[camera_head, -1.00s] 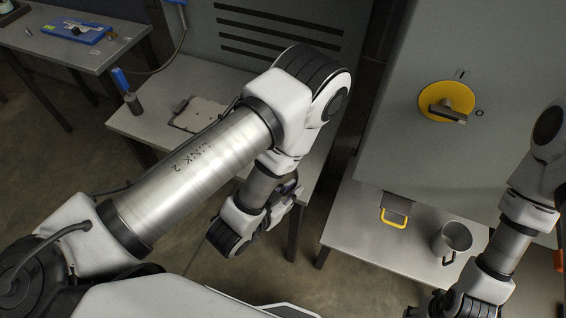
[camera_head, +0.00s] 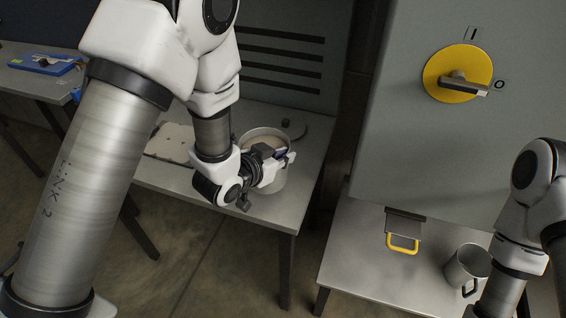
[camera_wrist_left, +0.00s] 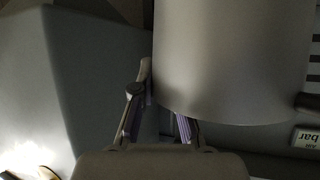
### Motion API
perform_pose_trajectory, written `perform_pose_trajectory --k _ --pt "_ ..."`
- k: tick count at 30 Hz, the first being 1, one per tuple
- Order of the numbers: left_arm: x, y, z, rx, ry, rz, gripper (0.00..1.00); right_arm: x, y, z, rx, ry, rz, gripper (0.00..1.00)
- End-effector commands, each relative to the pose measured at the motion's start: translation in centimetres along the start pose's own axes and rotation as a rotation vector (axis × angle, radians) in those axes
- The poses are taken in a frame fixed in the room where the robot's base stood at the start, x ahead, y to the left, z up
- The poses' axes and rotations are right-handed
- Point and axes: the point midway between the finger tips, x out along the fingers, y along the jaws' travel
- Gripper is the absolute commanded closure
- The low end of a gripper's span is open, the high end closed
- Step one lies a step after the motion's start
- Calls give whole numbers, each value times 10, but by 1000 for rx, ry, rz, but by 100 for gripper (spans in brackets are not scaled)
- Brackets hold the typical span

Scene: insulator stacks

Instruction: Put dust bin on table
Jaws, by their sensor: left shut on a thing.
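The dust bin (camera_head: 270,181) is a pale grey open-topped cylinder over the left table (camera_head: 258,207). In the left wrist view the bin (camera_wrist_left: 235,60) fills the upper middle, close to the camera. My left gripper (camera_head: 279,157) is shut on the bin's wall at its near side, and its purple-padded fingers (camera_wrist_left: 167,97) show in the left wrist view. The gripper hides part of the bin, and I cannot tell whether its base touches the table. My right arm comes in at the right, but its gripper is out of view.
A clipboard-like board (camera_head: 172,142) lies on the left table beside my arm. The grey cabinet with a yellow rotary switch (camera_head: 458,74) rises to the right. A metal pot (camera_head: 467,268) and a yellow-handled item (camera_head: 403,237) are at the right table (camera_head: 365,270).

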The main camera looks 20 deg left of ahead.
Motion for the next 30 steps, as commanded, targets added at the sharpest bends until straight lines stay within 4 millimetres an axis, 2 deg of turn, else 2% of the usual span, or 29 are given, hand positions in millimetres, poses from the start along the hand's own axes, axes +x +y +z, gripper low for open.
perform_pose_trajectory --k 1,7,9,12,23,24,26,30 --pt "6 -7 -6 -2 3 -3 100 -6 0 0 0 0 0 60" --pt "27 -23 -12 0 2 -2 100 -11 0 0 0 -1 0 60" --pt "33 -20 6 0 -7 1 100 -14 0 1 0 -1 0 60" --pt "40 -19 19 0 -4 0 100 -17 0 1 0 -2 0 60" --pt "44 -19 27 1 0 -1 100 -12 0 1 0 -1 0 60" --pt "43 -19 27 1 -2 -1 80 -13 0 1 0 -2 0 60" --pt "43 -19 26 1 -2 -1 62 -14 0 1 0 -2 0 60" --pt "43 -19 26 1 -2 -1 62 -14 0 1 0 -1 0 60"
